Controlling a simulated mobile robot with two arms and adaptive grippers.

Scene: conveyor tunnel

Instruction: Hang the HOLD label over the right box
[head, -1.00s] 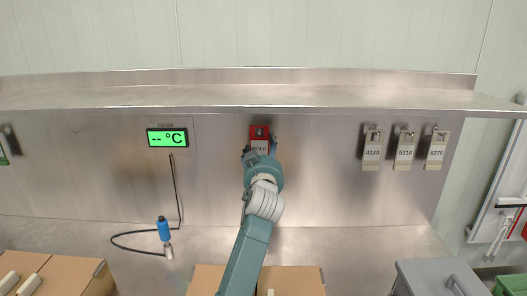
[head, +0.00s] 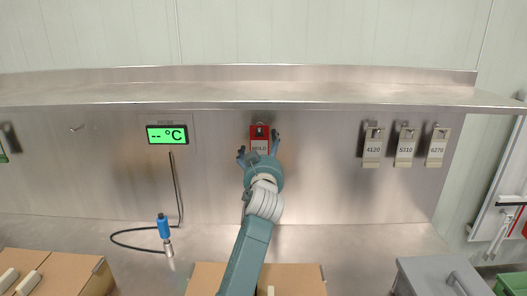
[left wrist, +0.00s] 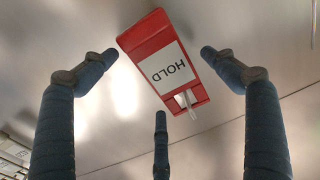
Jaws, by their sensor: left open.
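The HOLD label (head: 259,133) is a red tag with a white panel, hanging at a hook on the steel back wall, below the shelf. In the left wrist view the HOLD label (left wrist: 165,62) shows upside down, with the hook's pin through the slot at its end. My left gripper (head: 259,146) is open in front of the label's lower part; its fingers are spread to both sides, apart from it. A cardboard box (head: 303,278) stands at the bottom centre, partly hidden by my left arm. Another cardboard box (head: 70,272) is at the lower left. My right gripper is out of view.
An empty hook (head: 77,128) is on the wall at left. A green temperature display (head: 167,136) has a cabled blue probe (head: 163,227) below. Several numbered tags (head: 404,149) hang at right. A grey lidded bin (head: 435,277) stands lower right. The shelf (head: 330,96) juts out above.

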